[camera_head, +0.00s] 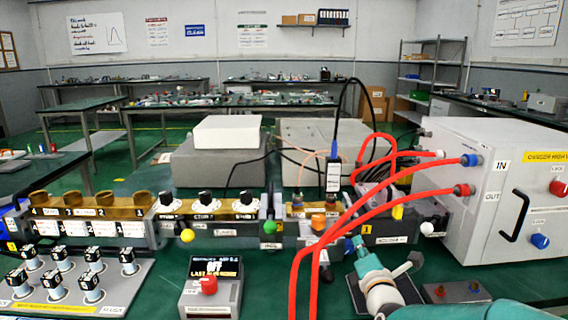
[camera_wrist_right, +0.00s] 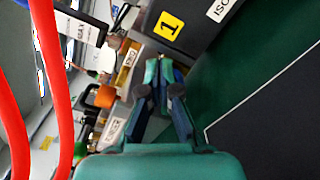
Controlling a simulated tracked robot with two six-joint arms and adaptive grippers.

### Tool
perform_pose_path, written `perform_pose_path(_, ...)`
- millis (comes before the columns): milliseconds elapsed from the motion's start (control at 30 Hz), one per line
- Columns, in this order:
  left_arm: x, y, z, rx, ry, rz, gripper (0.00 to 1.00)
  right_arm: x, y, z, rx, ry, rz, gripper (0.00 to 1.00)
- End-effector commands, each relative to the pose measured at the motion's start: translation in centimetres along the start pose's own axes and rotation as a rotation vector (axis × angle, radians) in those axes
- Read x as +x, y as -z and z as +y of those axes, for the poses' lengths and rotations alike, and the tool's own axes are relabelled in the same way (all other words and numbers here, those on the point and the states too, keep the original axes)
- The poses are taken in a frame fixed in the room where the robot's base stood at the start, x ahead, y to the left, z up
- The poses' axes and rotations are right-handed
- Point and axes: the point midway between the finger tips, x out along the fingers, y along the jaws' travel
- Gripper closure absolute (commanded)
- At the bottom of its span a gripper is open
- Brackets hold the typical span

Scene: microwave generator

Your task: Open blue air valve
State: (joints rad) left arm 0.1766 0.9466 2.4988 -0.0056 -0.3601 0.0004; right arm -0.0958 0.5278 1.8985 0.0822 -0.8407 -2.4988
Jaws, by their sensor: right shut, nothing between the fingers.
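A small blue knob (camera_head: 349,246) sits low on the front of the valve row, right of the orange knob (camera_head: 318,222). My right gripper (camera_head: 359,243) is right beside it, coming from the lower right. In the right wrist view my right gripper (camera_wrist_right: 160,72) has its fingers shut with nothing held. A bit of blue (camera_wrist_right: 178,74) shows just behind the fingertips; I cannot tell whether they touch it. My left gripper is in neither view.
Red hoses (camera_head: 330,225) arch from the white charger box (camera_head: 500,190) down past the left of my right gripper. A green knob (camera_head: 269,228) and a yellow knob (camera_head: 187,235) are further left.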

Motion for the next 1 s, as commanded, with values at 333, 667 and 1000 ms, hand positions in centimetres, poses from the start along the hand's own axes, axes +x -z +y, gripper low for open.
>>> perform_pose_path(333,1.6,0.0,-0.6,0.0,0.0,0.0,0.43,-4.0,-0.1,-0.1,0.001,-0.002,-0.005,1.0)
perform_pose_path(667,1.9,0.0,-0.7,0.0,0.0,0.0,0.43,-5.6,-0.2,0.0,0.0,-0.001,-0.006,1.0)
perform_pose_path(1000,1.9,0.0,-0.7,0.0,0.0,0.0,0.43,-5.5,0.1,-0.4,0.006,0.006,0.0,1.0)
